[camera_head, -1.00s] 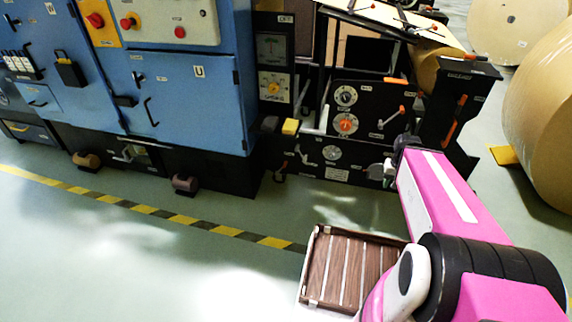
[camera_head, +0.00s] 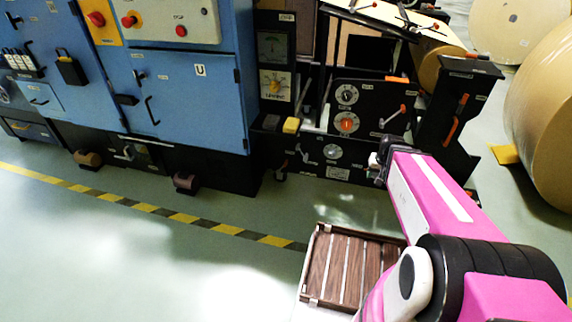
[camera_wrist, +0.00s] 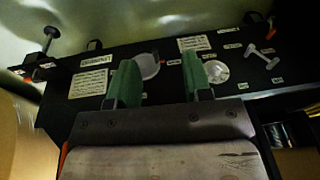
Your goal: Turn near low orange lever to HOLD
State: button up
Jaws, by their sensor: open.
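My gripper (camera_head: 376,172) is in front of the lower black panel (camera_head: 310,165) in the head view. In the wrist view my gripper's green fingers (camera_wrist: 160,82) are apart, with nothing held between them. Two orange handles show on the black post at the right of the machine, an upper one (camera_head: 461,105) and a lower one (camera_head: 450,132). I cannot tell which orange lever is the near low one. The wrist view shows a knob-ended black lever (camera_wrist: 50,42) with a small orange part, left of the fingers. The HOLD lettering is not readable.
A red-tipped lever (camera_head: 398,112) and two dials, one orange (camera_head: 346,122), sit above the low panel. A slatted wooden tray (camera_head: 350,268) lies on the floor below the arm. Blue cabinets (camera_head: 190,95) stand left and a large kraft roll (camera_head: 545,120) right.

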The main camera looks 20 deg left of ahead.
jog(key=w+a+f+t+y, duration=0.1)
jog(key=w+a+f+t, duration=0.2)
jog(key=w+a+f, duration=0.35)
jog(key=w+a+f+t+y, duration=0.2)
jog(key=w+a+f, duration=0.1)
jog(key=w+a, duration=0.65)
jog(key=m+t, duration=0.2)
jog(key=t, duration=0.6)
send_near(286, 162)
jog(key=w+d+r, duration=0.3)
jog(key=r, duration=0.2)
jog(key=s+a+f+m+t+h, duration=0.35)
jog(key=a+f, duration=0.25)
jog(key=f, duration=0.2)
jog(key=shift+n+g+h, duration=0.25)
jog(key=shift+n+g, duration=0.1)
jog(key=shift+n, duration=0.1)
jog(key=w, duration=1)
jog(key=shift+d+r, duration=0.1)
jog(key=shift+d, duration=0.05)
grip_shut()
